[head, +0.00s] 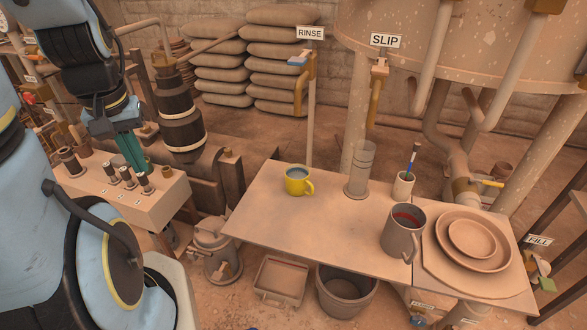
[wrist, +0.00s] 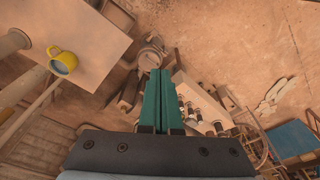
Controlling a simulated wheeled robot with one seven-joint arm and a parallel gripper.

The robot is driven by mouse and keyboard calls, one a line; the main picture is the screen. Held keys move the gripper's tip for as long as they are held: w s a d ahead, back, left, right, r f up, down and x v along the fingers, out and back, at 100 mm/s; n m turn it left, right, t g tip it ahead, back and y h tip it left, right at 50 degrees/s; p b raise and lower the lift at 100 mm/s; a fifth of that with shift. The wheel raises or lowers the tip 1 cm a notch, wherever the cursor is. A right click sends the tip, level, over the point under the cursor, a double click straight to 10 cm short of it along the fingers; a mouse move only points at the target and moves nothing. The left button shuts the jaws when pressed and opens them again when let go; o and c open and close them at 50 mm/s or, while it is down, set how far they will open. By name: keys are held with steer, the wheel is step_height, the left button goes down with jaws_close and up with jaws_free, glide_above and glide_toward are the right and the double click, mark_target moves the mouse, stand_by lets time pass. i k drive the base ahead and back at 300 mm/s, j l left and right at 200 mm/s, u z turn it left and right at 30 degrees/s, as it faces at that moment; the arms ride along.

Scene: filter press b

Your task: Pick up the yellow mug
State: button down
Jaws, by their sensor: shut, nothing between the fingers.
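The yellow mug (head: 298,181) stands upright on the left part of the table (head: 262,228), with its handle toward the right and something bluish-grey inside. In the wrist view the yellow mug (wrist: 62,62) is at the upper left, near the table's edge. My gripper (head: 133,153) hangs in the air at the left, above a box with several knobs, well apart from the mug. In the wrist view my gripper's green fingers (wrist: 160,75) are together with nothing between them.
A clear cylinder (head: 360,168) stands right of the mug, then a small cup with a brush (head: 403,186), a grey mug with dark red contents (head: 403,230) and stacked plates (head: 472,240). The knobbed box (head: 120,200) is left. A bucket (head: 345,290) stands below the table front.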

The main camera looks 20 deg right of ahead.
mark_target(296, 175)
steer(key=k+l+u, duration=0.4)
steer(key=k+l, duration=0.3)
steer(key=l+u, duration=0.15)
steer(key=l, duration=0.2)
steer(key=k+l+u, duration=0.15)
steer(key=l, duration=0.25)
steer(key=l+u, duration=0.15)
steer(key=l, duration=0.2)
steer(key=l+u, duration=0.2)
steer(key=l, duration=0.35)
